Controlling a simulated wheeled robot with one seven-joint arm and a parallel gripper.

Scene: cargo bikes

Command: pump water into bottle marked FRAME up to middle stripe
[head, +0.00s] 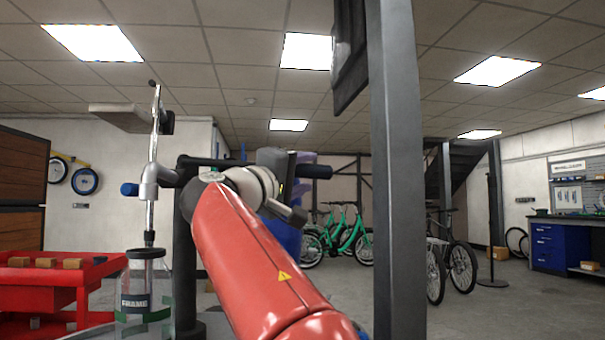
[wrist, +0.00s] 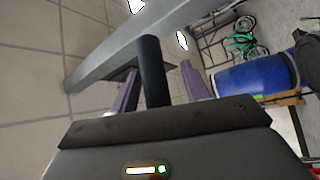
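The clear bottle marked FRAME (head: 134,302) stands upright at the lower left in the head view, with a dark label and green bands around its lower part. I cannot make out a water level. A metal pump spout (head: 150,212) comes down over its neck.
A grey post (head: 396,190) stands right of my arm. A red cart (head: 60,285) with small blocks is at the left. A blue barrel (wrist: 252,78) shows beyond the gripper. Bikes (head: 340,238) and a blue workbench (head: 550,245) stand farther back.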

